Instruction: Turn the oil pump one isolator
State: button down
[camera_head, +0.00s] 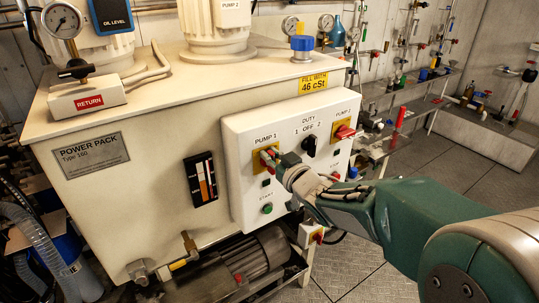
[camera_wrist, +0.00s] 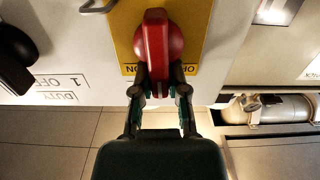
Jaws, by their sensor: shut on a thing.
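The Pump 1 isolator has a red handle (camera_head: 268,155) on a yellow plate (camera_head: 256,164), at the upper left of the white control panel (camera_head: 237,140). In the wrist view the red handle (camera_wrist: 152,45) stands upright in the picture on the yellow plate (camera_wrist: 200,25). My gripper (camera_head: 277,163) reaches it from the right in the head view. In the wrist view its two fingers (camera_wrist: 159,85) are shut on the near end of the handle, one on each side. In the head view the gripper partly hides the handle.
On the same panel are the black duty switch (camera_head: 309,145), the red Pump 2 isolator (camera_head: 344,131) and a green start button (camera_head: 267,208). A motor (camera_head: 240,262) sits below the tank. The tiled floor (camera_head: 385,285) at lower right is clear.

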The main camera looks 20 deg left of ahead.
aim_at(256, 164)
jog(key=n, duration=0.3)
jog(key=s+n, duration=0.1)
jog(key=n, duration=0.2)
jog(key=a+f+n, duration=0.1)
jog(key=n, duration=0.2)
jog(key=shift+s, duration=0.3)
jog(key=n, duration=0.3)
jog(key=f+n, duration=0.1)
jog(key=shift+s+a+n, duration=0.2)
jog(key=shift+a+n, duration=0.05)
jog(key=shift+n, duration=0.15)
jog(key=shift+s+f+n, duration=0.1)
jog(key=shift+f+n, duration=0.15)
jog(key=shift+n, duration=0.65)
jog(key=shift+s+f+n, duration=0.1)
jog(key=shift+f+n, duration=0.1)
jog(key=shift+n, duration=0.7)
jog(key=shift+f, duration=0.1)
jog(key=c, duration=0.6)
grip_release()
jog(key=shift+c, duration=0.2)
jog(key=shift+w+a, duration=0.1)
jog(key=shift+a, duration=0.05)
